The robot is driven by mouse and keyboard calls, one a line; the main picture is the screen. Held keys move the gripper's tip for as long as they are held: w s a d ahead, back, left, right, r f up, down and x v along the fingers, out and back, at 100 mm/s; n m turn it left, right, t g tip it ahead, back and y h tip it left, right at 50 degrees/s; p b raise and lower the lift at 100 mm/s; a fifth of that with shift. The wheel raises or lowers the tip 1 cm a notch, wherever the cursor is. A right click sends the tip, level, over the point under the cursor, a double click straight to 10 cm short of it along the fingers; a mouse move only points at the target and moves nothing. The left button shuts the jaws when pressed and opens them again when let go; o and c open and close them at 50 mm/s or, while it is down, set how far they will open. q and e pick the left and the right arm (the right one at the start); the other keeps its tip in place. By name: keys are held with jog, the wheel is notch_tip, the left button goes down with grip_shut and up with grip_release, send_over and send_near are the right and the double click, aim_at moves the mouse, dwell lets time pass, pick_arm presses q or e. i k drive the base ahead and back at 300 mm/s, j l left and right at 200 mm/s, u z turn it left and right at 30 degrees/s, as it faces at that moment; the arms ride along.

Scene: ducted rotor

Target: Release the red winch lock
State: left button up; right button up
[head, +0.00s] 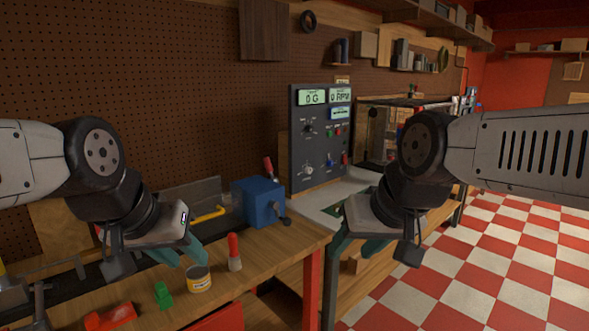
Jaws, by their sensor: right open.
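A red handle (268,167) stands up behind a blue box (258,203) with a dark crank knob on its right side; this may be the winch lock, but I cannot tell for sure. My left gripper (193,264) is over the wooden bench, left of the blue box, with its teal fingers apart and nothing between them. My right gripper (345,258) is open and empty, right of the box beyond the bench's corner. Its arm covers part of the scene behind. Neither gripper touches the red handle.
A yellow can (199,279), a red-capped marker-like item (234,252), a green piece (162,294) and a red block (110,317) are on the bench. A dark control panel (318,140) stands behind. The checkered floor (490,260) on the right is clear.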

aim_at(267, 162)
jog(key=i+l, duration=0.15)
jog(key=i, duration=0.2)
jog(key=i+l+u, duration=0.1)
jog(key=i, duration=0.3)
jog(key=i+l, duration=0.25)
jog(key=i+u, duration=0.05)
jog(key=i, duration=0.05)
